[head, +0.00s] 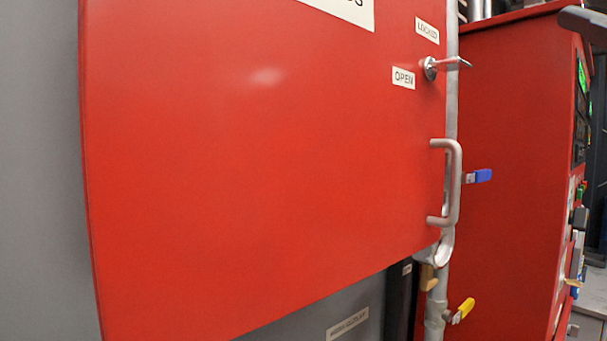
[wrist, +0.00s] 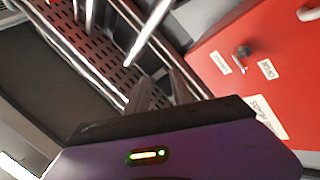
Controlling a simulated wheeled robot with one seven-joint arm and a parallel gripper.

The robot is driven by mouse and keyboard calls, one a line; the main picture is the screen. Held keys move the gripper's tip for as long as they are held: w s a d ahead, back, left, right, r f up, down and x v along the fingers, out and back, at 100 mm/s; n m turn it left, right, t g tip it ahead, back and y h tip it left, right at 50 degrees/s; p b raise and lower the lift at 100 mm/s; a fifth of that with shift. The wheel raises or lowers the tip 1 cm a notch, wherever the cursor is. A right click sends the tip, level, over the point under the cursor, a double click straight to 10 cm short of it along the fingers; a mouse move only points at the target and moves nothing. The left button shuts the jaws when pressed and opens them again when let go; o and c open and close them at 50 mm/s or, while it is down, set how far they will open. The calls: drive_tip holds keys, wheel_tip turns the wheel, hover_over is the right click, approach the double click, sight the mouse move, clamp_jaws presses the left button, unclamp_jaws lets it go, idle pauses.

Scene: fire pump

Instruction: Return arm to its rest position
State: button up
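My gripper (wrist: 162,84) shows in the wrist view beyond the dark edge of my purple wrist housing. My gripper cannot be made out in the head view.
A red door (head: 260,160) fills much of the head view, with a latch handle (head: 432,66) and a pull handle (head: 453,185). A second red cabinet (head: 520,150) stands to the right. In the wrist view, metal pipes (wrist: 150,32) and a perforated red tray (wrist: 95,45) lie close beyond my gripper.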

drive_tip(key=w+d+f+m+t+h, duration=0.2)
drive_tip(key=d+f+m+h, duration=0.1)
drive_tip(key=f+m+h, duration=0.4)
drive_tip(key=w+d+f+m+t+h, duration=0.1)
drive_tip(key=d+f+m+h, duration=0.3)
drive_tip(key=f+m, duration=0.3)
wheel_tip(320, 180, down, 22)
drive_tip(key=s+a+m+g+h, duration=0.2)
drive_tip(key=a+m+g+h, duration=0.1)
drive_tip(key=m+h, duration=0.3)
drive_tip(key=s+a+f+g+y, duration=0.1)
drive_tip(key=s+a+f, duration=0.25)
drive_tip(key=f, duration=0.25)
drive_tip(key=s+a+f+n+g, duration=0.1)
drive_tip(key=s+a+f, duration=0.1)
drive_tip(key=s+f, duration=0.3)
drive_tip(key=s+a+f+g+y, duration=0.1)
drive_tip(key=s+a+f, duration=0.2)
drive_tip(key=f, duration=0.4)
drive_tip(key=s+a+f+n+g+y, duration=0.2)
drive_tip(key=s+a+f, duration=0.2)
drive_tip(key=s, duration=0.5)
drive_tip(key=s+a+f+n+g+y, duration=0.2)
drive_tip(key=s+a+f+g+y, duration=0.1)
drive_tip(key=s+f, duration=0.6)
drive_tip(key=shift+s+a, duration=0.35)
drive_tip(key=shift+a, duration=0.35)
